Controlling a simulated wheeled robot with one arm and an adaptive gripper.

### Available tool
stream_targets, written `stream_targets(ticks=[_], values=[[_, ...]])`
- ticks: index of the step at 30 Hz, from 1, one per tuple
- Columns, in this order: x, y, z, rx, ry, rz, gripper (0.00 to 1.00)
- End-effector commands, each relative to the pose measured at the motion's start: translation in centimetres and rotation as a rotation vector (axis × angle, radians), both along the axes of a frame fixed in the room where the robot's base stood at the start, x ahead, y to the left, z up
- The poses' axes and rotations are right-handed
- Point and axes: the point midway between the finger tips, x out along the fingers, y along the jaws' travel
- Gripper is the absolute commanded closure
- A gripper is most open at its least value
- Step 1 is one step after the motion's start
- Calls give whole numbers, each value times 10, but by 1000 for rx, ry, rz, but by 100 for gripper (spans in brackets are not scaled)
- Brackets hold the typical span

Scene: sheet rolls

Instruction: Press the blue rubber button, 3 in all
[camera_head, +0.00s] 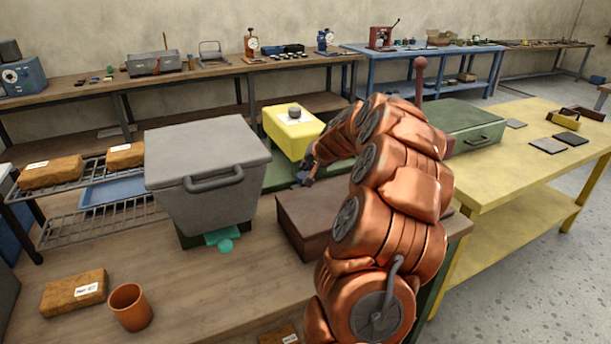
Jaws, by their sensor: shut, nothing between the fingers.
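No button that is clearly blue rubber shows in the head view; my arm and the grey bin hide part of the bench. A yellow box (288,135) stands behind my gripper, with a dark grey round knob (294,113) on a white disc on its top. A teal piece with a round end (225,244) sticks out at the foot of the grey lidded bin (205,170); I cannot tell what it is. My gripper (304,178) is shut and empty, small and partly dark, between the bin and my arm, in front of the yellow box.
A brown box (303,222) lies below my gripper. A terracotta cup (130,307) and a wrapped packet (74,292) lie front left. A wire rack (95,232) stands at left. A green case (466,128) is right of my arm.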

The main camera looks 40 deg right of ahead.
Motion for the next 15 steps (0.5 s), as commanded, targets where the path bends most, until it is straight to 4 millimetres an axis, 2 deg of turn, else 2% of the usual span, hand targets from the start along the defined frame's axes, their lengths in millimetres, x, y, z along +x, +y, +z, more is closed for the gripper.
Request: stream_targets(ticks=[15], values=[[1,0,-9,0,0,0,100]])
